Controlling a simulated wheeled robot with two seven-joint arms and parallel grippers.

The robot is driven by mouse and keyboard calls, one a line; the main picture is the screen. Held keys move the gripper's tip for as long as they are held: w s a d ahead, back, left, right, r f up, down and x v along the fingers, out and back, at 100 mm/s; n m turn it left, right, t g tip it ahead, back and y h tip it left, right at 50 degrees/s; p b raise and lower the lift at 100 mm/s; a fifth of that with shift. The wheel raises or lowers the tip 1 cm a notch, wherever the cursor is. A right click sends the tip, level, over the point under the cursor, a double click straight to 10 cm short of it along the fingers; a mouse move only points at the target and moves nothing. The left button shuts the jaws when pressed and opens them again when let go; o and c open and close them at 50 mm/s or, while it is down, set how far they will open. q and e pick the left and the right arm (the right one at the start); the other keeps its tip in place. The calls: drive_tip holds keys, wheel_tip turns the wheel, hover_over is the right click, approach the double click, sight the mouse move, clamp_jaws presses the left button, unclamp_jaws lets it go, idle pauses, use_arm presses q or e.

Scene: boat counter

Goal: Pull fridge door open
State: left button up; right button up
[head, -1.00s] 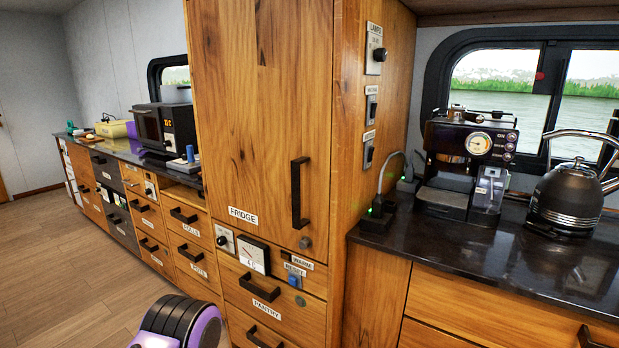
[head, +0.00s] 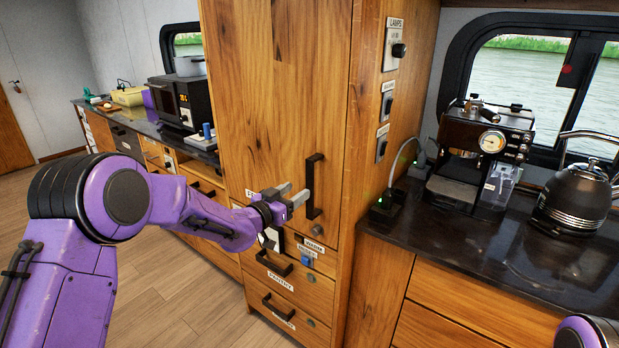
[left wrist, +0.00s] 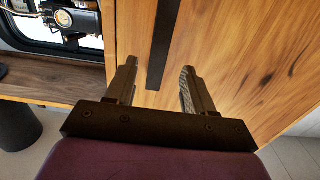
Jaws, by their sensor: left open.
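The fridge door (head: 270,90) is a tall wooden panel and is shut. Its black vertical bar handle (head: 314,186) is at the door's lower right. My left gripper (head: 298,193) is open, just in front of the handle's lower part and pointing at it. In the left wrist view the two fingers (left wrist: 156,85) are apart, and the dark handle (left wrist: 165,40) shows between and beyond them. I cannot tell whether they touch it. The FRIDGE label is mostly hidden by my left gripper. My right gripper is not in view.
Below the door are the pantry drawers (head: 290,283) with black handles. At right, a dark counter (head: 440,233) carries a coffee machine (head: 480,150) and a kettle (head: 577,195). A microwave (head: 180,100) stands on the far left counter. The wooden floor at left is open.

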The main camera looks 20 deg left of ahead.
sight(309, 184)
use_arm(q)
drive_tip(key=p+x, duration=0.2)
drive_tip(key=x, duration=0.5)
drive_tip(key=shift+w+d+f, duration=0.1)
drive_tip(key=shift+w+f, duration=0.05)
drive_tip(key=shift+w, duration=0.15)
clamp_jaws()
